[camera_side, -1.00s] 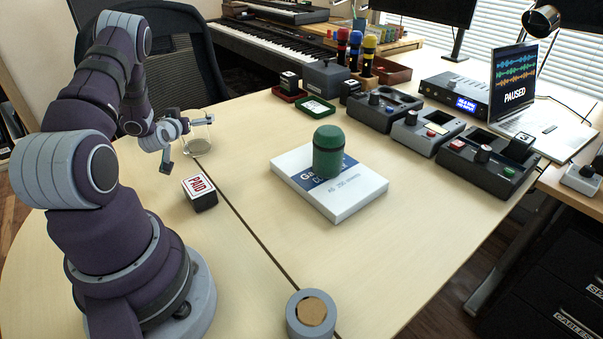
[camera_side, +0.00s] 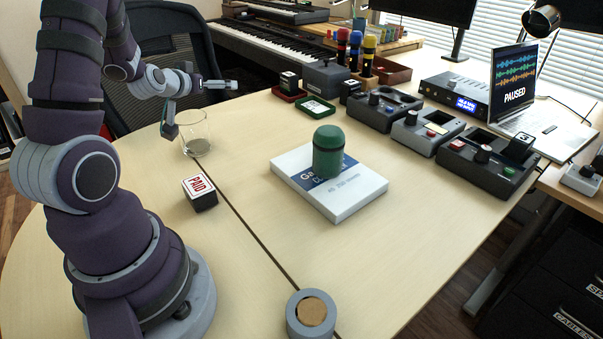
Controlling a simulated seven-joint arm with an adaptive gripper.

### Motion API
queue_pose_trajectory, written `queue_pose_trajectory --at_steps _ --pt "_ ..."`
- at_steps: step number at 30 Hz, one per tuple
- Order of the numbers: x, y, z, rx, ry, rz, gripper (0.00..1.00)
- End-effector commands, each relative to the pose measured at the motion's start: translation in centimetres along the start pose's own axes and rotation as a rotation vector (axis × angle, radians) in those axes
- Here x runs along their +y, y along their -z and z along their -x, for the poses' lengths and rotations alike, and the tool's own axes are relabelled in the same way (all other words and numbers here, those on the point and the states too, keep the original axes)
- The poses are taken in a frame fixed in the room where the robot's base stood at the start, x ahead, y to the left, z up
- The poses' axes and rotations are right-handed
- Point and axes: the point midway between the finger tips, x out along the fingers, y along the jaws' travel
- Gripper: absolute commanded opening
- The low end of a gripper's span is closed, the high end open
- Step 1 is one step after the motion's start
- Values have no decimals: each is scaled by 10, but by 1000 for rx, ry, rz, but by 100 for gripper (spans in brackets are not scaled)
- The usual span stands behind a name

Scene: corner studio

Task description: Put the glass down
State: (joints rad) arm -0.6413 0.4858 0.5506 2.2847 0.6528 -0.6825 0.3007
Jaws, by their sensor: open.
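The clear glass (camera_side: 196,137) stands upright on the table at the left, near the dark seam and the far-left edge. My gripper (camera_side: 200,106) is above the glass and apart from it. Its fingers are spread wide, one toward the right at the top and one hanging down at the left. Nothing is between them.
A box marked PAID (camera_side: 200,192) sits on the table just in front of the glass. A green cylinder (camera_side: 328,151) stands on a white box (camera_side: 350,197) to the right. A grey round holder (camera_side: 311,314) is at the front. The table between them is clear.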

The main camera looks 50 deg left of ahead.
Motion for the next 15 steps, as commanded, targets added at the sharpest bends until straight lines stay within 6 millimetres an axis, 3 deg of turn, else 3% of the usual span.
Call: queue_pose_trajectory --at_steps 1,3,5,6,8,10,12,15 --pt "42 8 9 -44 -118 -22 100" --pt "100 5 34 -159 -278 -80 100" --pt "140 -2 66 -262 -393 -154 100" --pt "159 -9 92 -331 -454 -214 100" --pt "177 -21 131 -427 -517 -310 100" --pt "181 -34 171 -517 -544 -410 100" --pt "175 -45 201 -581 -541 -484 100" --pt "164 -54 225 -634 -519 -543 100"
